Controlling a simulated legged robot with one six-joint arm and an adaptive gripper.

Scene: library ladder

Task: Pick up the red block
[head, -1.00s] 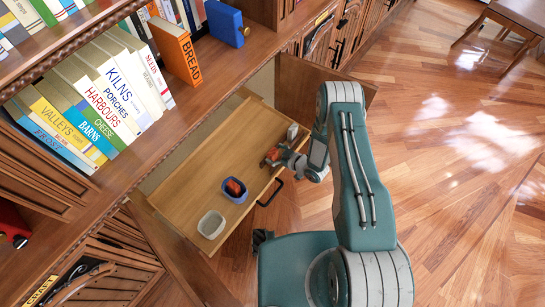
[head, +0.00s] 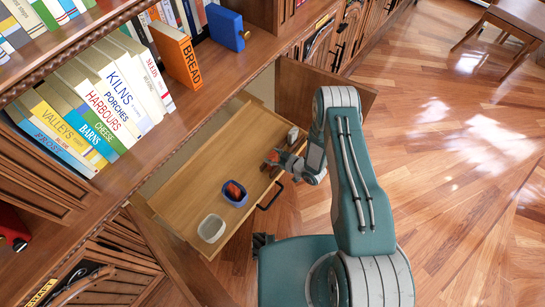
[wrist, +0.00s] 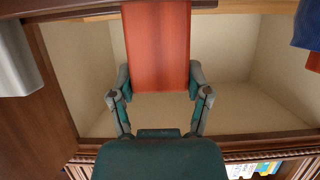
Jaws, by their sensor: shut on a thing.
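A red block (wrist: 158,45) stands between the two fingers of my gripper (wrist: 158,78) in the wrist view, which are shut on its sides. In the head view, my gripper (head: 284,161) is over the right part of the open wooden drawer (head: 212,160), near its front edge. The held red block (head: 273,156) shows small there, partly hidden by the fingers. Another red piece (head: 234,190) lies in a blue container (head: 239,203) in the drawer. Whether the held block touches the drawer floor is unclear.
A pale grey container (head: 211,229) sits left of the blue one, and a small grey object (head: 292,134) lies at the drawer's right end. A black handle (head: 270,196) is on the drawer front.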

